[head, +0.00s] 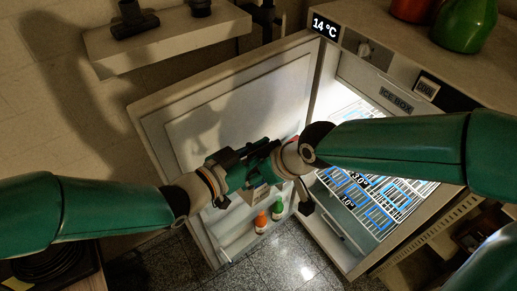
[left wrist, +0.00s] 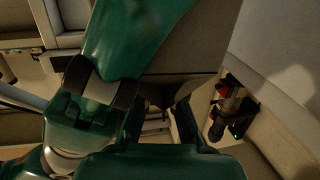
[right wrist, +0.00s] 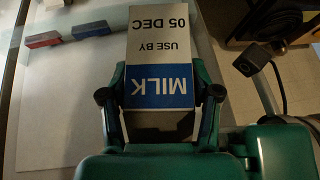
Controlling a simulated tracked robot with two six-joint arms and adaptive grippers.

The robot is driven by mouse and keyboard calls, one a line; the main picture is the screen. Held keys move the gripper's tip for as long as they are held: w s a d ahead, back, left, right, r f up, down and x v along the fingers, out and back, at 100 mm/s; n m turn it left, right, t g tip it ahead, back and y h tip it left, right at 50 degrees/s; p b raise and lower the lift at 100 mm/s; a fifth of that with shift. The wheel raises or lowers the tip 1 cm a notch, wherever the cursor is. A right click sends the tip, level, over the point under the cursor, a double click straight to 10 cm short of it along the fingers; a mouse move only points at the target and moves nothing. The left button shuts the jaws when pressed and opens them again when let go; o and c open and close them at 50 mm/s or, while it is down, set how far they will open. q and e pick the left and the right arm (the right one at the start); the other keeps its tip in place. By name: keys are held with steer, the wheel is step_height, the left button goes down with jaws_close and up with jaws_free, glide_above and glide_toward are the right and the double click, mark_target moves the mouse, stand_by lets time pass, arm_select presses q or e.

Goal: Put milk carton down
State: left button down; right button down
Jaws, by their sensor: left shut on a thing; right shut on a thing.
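The milk carton (right wrist: 160,60) fills the middle of the right wrist view, its print upside down: a blue MILK band and a grey part reading USE BY 05 DEC. My right gripper (right wrist: 160,105) is shut on it, a finger on each side. In the head view a small pale part of the carton (head: 260,193) shows below the grippers. My left gripper (left wrist: 160,112) is close against my right one and appears shut on the same carton, whose contact there is dark and partly hidden. The ice box (head: 395,103) stands open at right, its lit shelf (head: 360,190) marked with blue rectangles.
The open door (head: 225,110) stands behind my grippers. An orange bottle (head: 261,222) and a green bottle (head: 278,211) stand in its lower rack. A wall shelf (head: 170,42) is at upper left. Red and green rounded objects (head: 464,25) sit on top of the ice box.

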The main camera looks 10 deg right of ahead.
steer(key=shift+c, duration=1.9)
jaws_free()
steer(key=shift+w+r, duration=0.15)
steer(key=shift+r, duration=0.1)
steer(key=shift+o, duration=1)
steer(key=shift+f, duration=0.1)
